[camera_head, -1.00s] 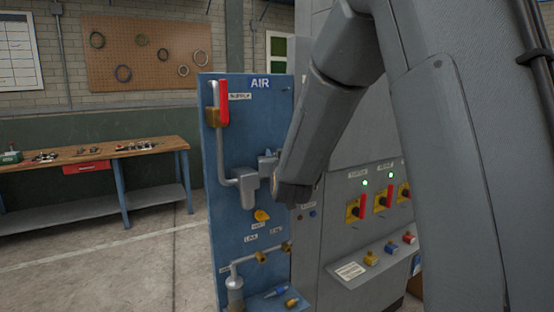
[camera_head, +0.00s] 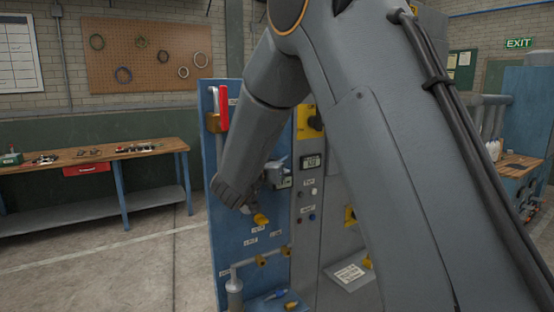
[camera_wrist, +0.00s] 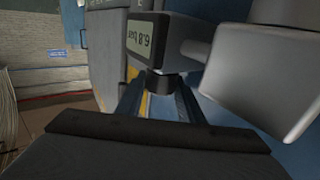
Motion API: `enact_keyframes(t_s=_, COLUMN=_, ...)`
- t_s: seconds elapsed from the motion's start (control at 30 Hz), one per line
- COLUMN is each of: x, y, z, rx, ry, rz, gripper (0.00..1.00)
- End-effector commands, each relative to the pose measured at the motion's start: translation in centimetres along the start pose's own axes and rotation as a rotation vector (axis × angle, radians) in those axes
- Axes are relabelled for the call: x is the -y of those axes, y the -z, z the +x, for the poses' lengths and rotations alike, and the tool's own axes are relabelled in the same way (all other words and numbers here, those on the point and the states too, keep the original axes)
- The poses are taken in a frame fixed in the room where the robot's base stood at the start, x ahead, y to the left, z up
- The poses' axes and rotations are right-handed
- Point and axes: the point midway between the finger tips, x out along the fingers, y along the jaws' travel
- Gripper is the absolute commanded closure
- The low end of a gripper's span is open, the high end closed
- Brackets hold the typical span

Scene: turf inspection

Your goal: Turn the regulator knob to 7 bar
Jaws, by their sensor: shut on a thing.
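In the wrist view, the black regulator knob (camera_wrist: 160,83) sits under the grey regulator body. The two fingers of my gripper (camera_wrist: 160,104) are on either side of it and shut on it. The small display (camera_wrist: 143,37) beside it appears upside down and seems to read 6.0 bar. In the head view, the regulator (camera_head: 279,178) is on the blue air panel (camera_head: 228,256), partly behind my wrist. The knob and fingertips are hard to make out there.
A yellow valve handle (camera_head: 261,219) is just below my wrist. A red supply lever (camera_head: 223,107) is at the panel's upper left. The grey cabinet (camera_head: 307,262) stands right of the panel. A workbench (camera_head: 150,147) is at the left, with open floor before it.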

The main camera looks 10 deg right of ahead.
Motion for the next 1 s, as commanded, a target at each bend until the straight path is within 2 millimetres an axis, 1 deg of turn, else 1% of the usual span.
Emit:
enact_keyframes(t_s=0.4, x=0.01, y=0.03, z=0.01, rx=-0.001, ry=-0.007, rz=0.000, gripper=0.88)
enact_keyframes(t_s=0.43, x=0.01, y=0.03, z=0.01, rx=-0.001, ry=-0.007, rz=0.000, gripper=0.63)
enact_keyframes(t_s=0.5, x=0.01, y=0.04, z=0.01, rx=-0.001, ry=-0.007, rz=0.001, gripper=0.51)
enact_keyframes(t_s=0.53, x=0.01, y=0.03, z=0.01, rx=-0.001, ry=-0.007, rz=0.001, gripper=0.47)
enact_keyframes(t_s=1.0, x=0.16, y=0.08, z=0.00, rx=-0.002, ry=-0.004, rz=0.001, gripper=0.47)
